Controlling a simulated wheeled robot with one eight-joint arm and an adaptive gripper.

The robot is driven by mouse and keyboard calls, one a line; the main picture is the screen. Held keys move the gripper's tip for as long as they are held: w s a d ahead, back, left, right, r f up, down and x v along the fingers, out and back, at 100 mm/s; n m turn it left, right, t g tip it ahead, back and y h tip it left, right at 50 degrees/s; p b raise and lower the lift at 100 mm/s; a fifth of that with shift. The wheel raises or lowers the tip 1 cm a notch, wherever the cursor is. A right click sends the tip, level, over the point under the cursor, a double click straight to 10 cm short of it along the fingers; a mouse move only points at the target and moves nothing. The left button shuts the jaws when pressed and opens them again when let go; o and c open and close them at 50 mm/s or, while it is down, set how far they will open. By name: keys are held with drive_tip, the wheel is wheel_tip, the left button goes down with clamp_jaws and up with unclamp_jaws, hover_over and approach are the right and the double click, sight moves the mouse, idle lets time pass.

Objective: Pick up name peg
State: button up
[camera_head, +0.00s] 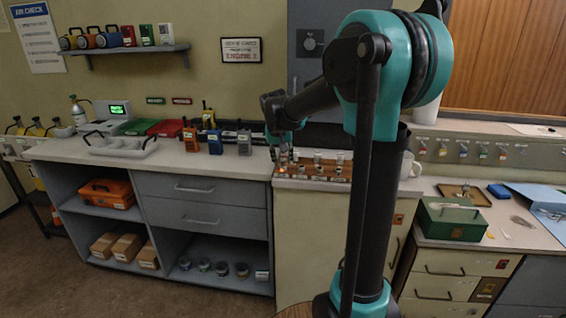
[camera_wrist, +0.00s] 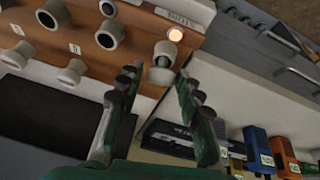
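A wooden board (camera_head: 318,178) with several pale round pegs stands on the counter in the head view. The same board shows in the wrist view (camera_wrist: 135,42), with small white labels beside some pegs. One pale peg (camera_wrist: 162,74) near the board's edge, by a glowing orange-white light (camera_wrist: 175,34), appears between and just beyond my fingertips. My gripper (camera_wrist: 156,80) is open, with a finger on each side of that peg in the picture. I cannot tell whether either finger touches it. In the head view my gripper (camera_head: 283,150) is over the board's left end.
Orange, blue and grey radios (camera_head: 215,141) stand left of the board. A white mug (camera_head: 408,165) stands to its right, partly behind my arm. A green cash box (camera_head: 452,218) sits on the lower right counter. A pale tray (camera_head: 120,148) lies far left.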

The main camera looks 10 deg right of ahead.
drive_tip(key=c, duration=0.5)
drive_tip(key=shift+r, duration=0.1)
